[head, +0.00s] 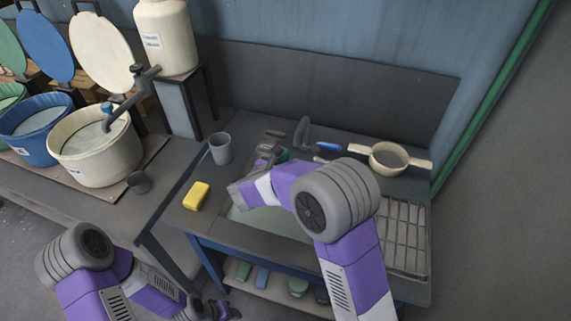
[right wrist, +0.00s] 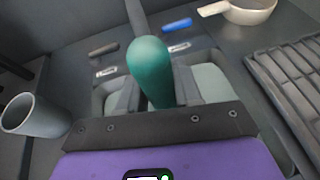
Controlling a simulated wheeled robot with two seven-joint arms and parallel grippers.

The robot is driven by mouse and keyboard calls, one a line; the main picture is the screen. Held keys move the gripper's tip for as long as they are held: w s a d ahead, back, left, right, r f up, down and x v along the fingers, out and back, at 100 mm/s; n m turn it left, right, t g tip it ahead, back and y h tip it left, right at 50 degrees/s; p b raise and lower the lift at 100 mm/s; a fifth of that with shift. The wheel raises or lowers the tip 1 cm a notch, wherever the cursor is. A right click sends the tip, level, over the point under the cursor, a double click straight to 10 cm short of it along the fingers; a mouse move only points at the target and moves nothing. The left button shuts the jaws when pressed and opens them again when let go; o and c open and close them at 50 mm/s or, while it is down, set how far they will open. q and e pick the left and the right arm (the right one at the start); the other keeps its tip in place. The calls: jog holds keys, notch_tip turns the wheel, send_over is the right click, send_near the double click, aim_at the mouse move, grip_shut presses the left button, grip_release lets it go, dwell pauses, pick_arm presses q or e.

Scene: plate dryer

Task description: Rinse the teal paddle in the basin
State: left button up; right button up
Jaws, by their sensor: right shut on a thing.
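The teal paddle (right wrist: 150,68) is gripped between the two dark fingers of my right gripper (right wrist: 156,92), its rounded teal end pointing up in the right wrist view. In the head view my right gripper (head: 268,154) is over the back of the basin, and a small bit of teal shows beside it. The rest of the paddle is hidden. The basin (head: 262,219) is sunk in the counter and looks filled with pale water, largely covered by my right arm; its water (right wrist: 210,82) also shows behind the fingers. My left gripper (head: 214,309) is low at the bottom edge, its jaws unclear.
A grey faucet (head: 303,130) stands behind the basin. A grey cup (head: 220,148) and yellow sponge (head: 196,196) sit to its left. A white strainer (head: 388,158) and a drying rack (head: 405,235) are on the right. Blue and cream tubs (head: 97,158) stand far left.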

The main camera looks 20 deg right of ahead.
notch_tip(320, 180, up, 15)
jog(key=p, duration=1.2)
jog(key=shift+r, duration=0.1)
dwell(0.5)
